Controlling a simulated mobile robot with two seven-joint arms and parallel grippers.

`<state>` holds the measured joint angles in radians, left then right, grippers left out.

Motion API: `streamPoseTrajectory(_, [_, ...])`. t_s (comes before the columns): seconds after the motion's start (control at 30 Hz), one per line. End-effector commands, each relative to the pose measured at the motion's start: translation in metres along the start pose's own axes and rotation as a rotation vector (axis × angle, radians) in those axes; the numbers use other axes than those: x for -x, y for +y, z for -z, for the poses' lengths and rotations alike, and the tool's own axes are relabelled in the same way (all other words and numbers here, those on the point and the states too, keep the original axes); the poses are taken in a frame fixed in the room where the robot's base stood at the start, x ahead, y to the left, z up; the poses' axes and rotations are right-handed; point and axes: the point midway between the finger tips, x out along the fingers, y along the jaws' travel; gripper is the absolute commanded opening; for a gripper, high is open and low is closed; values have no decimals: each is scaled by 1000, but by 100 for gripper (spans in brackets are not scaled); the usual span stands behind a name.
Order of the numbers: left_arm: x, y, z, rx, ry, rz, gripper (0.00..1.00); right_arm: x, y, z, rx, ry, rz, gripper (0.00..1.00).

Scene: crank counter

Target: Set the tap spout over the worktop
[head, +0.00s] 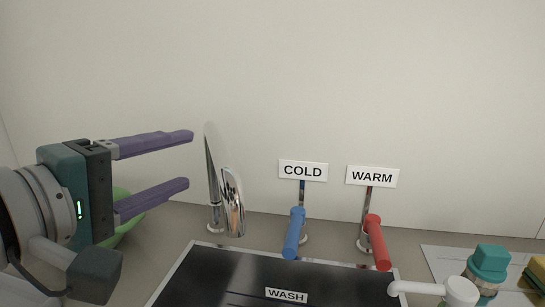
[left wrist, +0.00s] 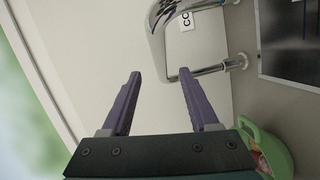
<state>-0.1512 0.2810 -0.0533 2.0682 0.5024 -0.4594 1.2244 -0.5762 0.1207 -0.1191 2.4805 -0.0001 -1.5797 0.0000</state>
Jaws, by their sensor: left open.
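The chrome tap spout (head: 233,200) stands behind the left back corner of the dark sink marked WASH, its upright (head: 213,190) rising from the counter. In the left wrist view the spout (left wrist: 172,20) shows beyond my fingertips. My left gripper (head: 190,160) is open and empty, just left of the spout, its purple fingers pointing at it. In the left wrist view the fingers (left wrist: 160,75) are apart with nothing between them that I can see them touching. My right gripper is not in view.
A blue lever (head: 294,233) under a COLD sign and a red lever (head: 377,243) under a WARM sign stand behind the sink (head: 250,268). A white handle (head: 435,289) and teal-capped item (head: 490,262) are at right.

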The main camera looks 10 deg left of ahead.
Motion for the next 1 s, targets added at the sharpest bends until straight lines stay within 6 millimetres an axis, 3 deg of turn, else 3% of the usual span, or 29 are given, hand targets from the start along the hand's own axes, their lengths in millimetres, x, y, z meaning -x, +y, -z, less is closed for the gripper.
streamPoseTrajectory(0.3, [-56, 2, 0, -1, 0, 0, 61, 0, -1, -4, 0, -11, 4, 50])
streamPoseTrajectory(0.5, [-82, 1, 0, -2, 0, 1, 61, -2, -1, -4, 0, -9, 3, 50])
streamPoseTrajectory(0.93, [-92, 1, 0, -4, 0, 2, 61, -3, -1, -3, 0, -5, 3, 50])
streamPoseTrajectory(1.0, [-92, 1, 0, -3, 0, 2, 53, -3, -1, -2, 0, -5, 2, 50])
